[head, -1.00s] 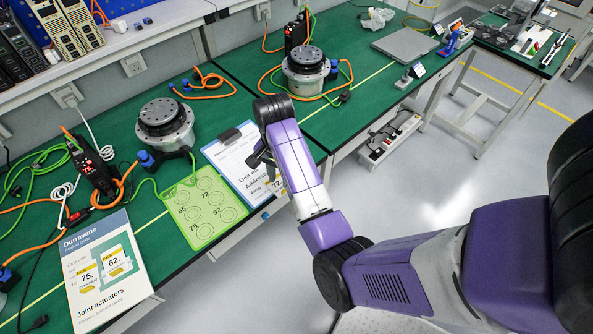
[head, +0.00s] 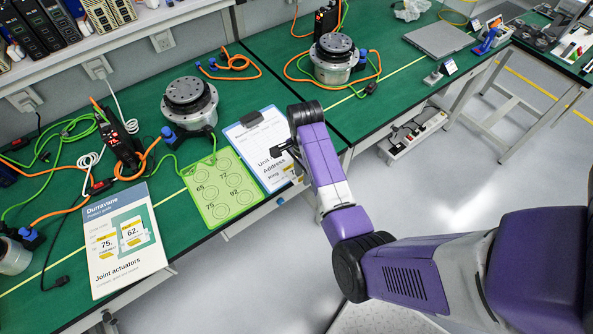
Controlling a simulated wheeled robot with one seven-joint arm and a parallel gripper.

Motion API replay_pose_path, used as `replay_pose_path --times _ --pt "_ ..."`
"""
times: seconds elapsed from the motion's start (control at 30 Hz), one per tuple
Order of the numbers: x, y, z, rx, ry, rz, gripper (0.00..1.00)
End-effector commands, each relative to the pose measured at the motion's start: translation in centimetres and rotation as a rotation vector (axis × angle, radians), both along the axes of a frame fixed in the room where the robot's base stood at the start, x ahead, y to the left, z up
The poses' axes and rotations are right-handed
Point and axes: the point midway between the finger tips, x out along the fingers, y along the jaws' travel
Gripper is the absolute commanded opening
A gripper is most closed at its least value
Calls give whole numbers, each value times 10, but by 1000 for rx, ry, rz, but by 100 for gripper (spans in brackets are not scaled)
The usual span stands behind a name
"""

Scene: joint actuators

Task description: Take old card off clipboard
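My gripper (head: 280,152) points down over the right part of the clipboard. Its dark fingers are small and partly covered by the wrist, so I cannot tell whether they are open or touching anything.
A green mat (head: 222,190) with numbered circles lies left of the clipboard. A "Durravane" booklet (head: 124,240) lies further left. A round joint actuator (head: 189,102) stands behind the mat, and another (head: 336,58) further right. Cables and a black device (head: 119,142) crowd the left.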

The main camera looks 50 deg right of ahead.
Motion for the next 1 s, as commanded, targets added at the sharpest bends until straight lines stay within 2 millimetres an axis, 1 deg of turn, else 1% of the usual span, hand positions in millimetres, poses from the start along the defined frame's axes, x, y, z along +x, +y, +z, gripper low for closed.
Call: replay_pose_path --times 0.1,0.27,0.37,0.4,0.43,0.87,1.0 --pt "0 0 -4 0 0 0 29" --pt "0 0 -4 0 0 0 29" --pt "0 0 -4 0 0 0 11" --pt "0 0 -4 0 0 0 4" --pt "0 0 -4 0 0 0 0" --pt "0 0 -3 0 -1 1 0" --pt "1 0 3 -2 -2 1 0"
